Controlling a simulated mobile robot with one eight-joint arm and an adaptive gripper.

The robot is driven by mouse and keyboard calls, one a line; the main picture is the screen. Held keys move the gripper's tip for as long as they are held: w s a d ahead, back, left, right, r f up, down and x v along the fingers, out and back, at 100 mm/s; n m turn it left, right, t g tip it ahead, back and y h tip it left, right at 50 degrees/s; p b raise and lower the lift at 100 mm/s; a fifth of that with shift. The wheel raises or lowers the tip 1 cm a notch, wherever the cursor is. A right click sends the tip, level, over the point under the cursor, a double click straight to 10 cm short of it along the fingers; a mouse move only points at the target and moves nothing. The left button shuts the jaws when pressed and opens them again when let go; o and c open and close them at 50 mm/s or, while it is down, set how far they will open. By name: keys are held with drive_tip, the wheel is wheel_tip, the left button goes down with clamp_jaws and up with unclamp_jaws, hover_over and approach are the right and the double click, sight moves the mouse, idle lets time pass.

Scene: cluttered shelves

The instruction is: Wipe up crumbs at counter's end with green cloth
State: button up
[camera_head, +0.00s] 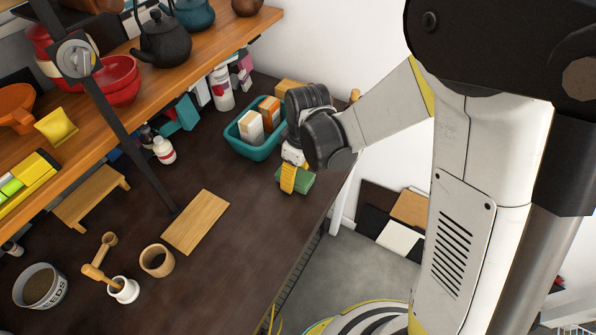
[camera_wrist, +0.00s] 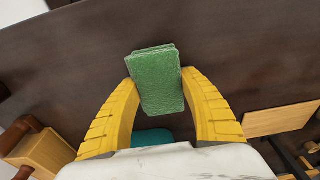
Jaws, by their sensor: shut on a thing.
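The green cloth (camera_wrist: 157,82) is a folded, thick rectangular pad held between the two yellow fingers of my gripper (camera_wrist: 158,88) in the wrist view. In the head view my gripper (camera_head: 290,178) points down at the right edge of the dark counter (camera_head: 240,215), near its far end, with the green cloth (camera_head: 302,183) at its fingertips. I cannot tell whether the cloth touches the counter. No crumbs can be made out in either view.
A teal bin (camera_head: 262,146) with boxes stands just behind my gripper. A wooden board (camera_head: 195,222) lies left of it. A wooden cup (camera_head: 157,260), a mortar (camera_head: 123,289) and a seeds tin (camera_head: 40,287) stand nearer. A dark post (camera_head: 130,145) rises to the shelf (camera_head: 190,60). The counter's right strip is clear.

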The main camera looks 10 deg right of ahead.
drive_tip(key=shift+s+a, duration=0.5)
drive_tip(key=shift+s, duration=0.25)
drive_tip(key=shift+f, duration=0.1)
wheel_tip(320, 180, up, 7)
drive_tip(key=p, duration=0.5)
drive_tip(key=shift+w, duration=0.1)
drive_tip(key=shift+d, duration=0.1)
